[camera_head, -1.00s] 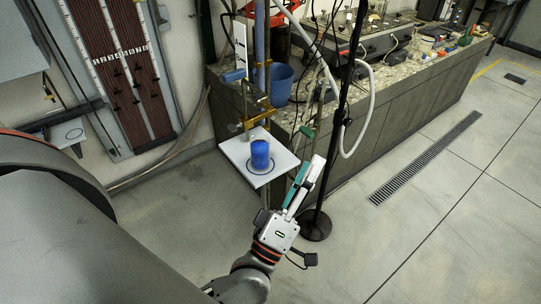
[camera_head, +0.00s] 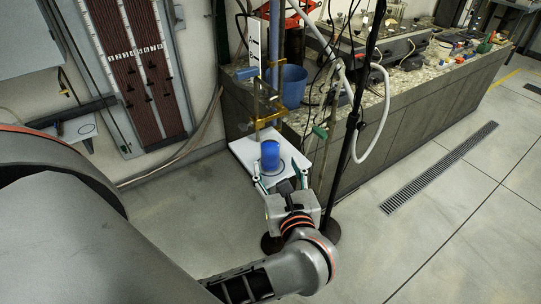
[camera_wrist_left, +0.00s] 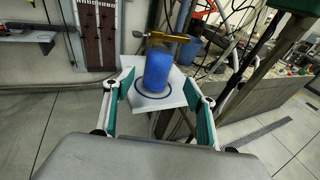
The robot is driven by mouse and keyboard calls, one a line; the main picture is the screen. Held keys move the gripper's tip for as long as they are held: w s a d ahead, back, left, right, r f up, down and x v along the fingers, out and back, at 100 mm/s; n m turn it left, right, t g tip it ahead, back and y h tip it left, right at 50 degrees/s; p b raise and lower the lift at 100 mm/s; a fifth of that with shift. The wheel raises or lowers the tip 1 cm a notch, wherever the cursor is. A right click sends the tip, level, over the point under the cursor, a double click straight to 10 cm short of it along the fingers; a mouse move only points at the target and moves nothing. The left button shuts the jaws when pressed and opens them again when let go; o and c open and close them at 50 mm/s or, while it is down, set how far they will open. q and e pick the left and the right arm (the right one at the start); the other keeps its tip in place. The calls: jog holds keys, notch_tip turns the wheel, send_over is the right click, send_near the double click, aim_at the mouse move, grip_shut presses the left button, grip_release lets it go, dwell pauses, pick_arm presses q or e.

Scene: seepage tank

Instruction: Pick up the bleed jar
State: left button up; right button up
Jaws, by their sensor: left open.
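The bleed jar, which I take to be the blue cylinder (camera_head: 270,157), stands upright on a white square plate (camera_head: 242,148) with a dark ring marked on it. In the left wrist view the jar (camera_wrist_left: 158,72) stands ahead of the fingers, near the far side of the ring on the plate (camera_wrist_left: 172,101). My left gripper (camera_head: 279,182) is at the plate's near edge, its fingers spread and pointing at the jar. In the left wrist view the left gripper (camera_wrist_left: 158,96) is open and empty, one finger on each side. My right gripper is not in view.
A brass clamp (camera_head: 268,119) and upright rods rise behind the plate. A blue bucket (camera_head: 291,84) stands on the stone-topped bench (camera_head: 408,86). A black pole (camera_head: 358,110) and a white hose (camera_head: 377,140) are right of the plate. The floor at right is clear.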

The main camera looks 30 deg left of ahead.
aim_at(272, 162)
pick_arm(q)
jog(key=x, duration=0.6)
jog(key=shift+a+f, duration=0.3)
jog(key=shift+a, duration=0.15)
jog(key=shift+c, duration=0.5)
jog(key=c, duration=1.2)
